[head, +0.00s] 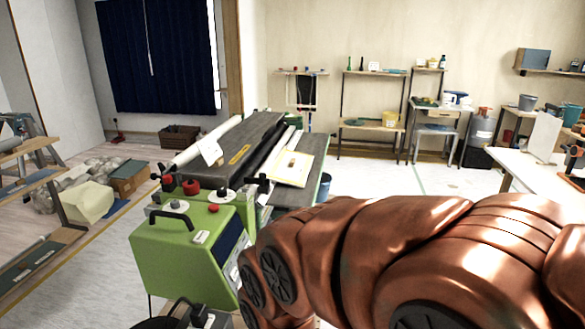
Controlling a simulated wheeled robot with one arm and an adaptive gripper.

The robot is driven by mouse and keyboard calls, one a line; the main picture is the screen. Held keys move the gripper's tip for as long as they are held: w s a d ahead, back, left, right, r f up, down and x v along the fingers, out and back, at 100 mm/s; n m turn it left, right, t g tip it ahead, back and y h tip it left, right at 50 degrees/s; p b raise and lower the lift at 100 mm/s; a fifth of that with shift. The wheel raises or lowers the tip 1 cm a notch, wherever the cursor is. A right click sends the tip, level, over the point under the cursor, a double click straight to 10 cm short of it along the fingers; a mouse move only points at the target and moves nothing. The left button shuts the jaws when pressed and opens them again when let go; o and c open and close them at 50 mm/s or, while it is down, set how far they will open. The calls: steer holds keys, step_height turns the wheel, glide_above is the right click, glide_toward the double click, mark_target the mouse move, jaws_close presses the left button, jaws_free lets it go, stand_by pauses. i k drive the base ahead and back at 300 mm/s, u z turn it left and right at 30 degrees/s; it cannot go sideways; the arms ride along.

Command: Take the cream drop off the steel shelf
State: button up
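I cannot make out a cream drop for certain. A pale cream block-like bundle (88,201) lies on the floor at the left, not on a shelf. Dark-framed shelf racks stand along the back wall, one with a lower shelf (362,125); I cannot tell whether any is the steel shelf. My copper-coloured arm crosses the lower right and hides what is behind it. My gripper is not clearly visible, so what it holds does not show.
A green pasting machine (180,255) stands close at lower centre-left, with a long dark table (235,150) behind it. A board rack (25,180) is at the left edge, a white table (525,172) at the right. Pale floor (400,182) lies open toward the back wall.

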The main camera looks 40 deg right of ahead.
mark_target(290, 167)
steer(key=u, duration=0.05)
steer(key=k, duration=0.4)
steer(key=z, duration=1.2)
steer(key=i, duration=2.7)
steer(key=u, duration=0.9)
steer(key=i, duration=0.25)
steer(key=u, duration=0.3)
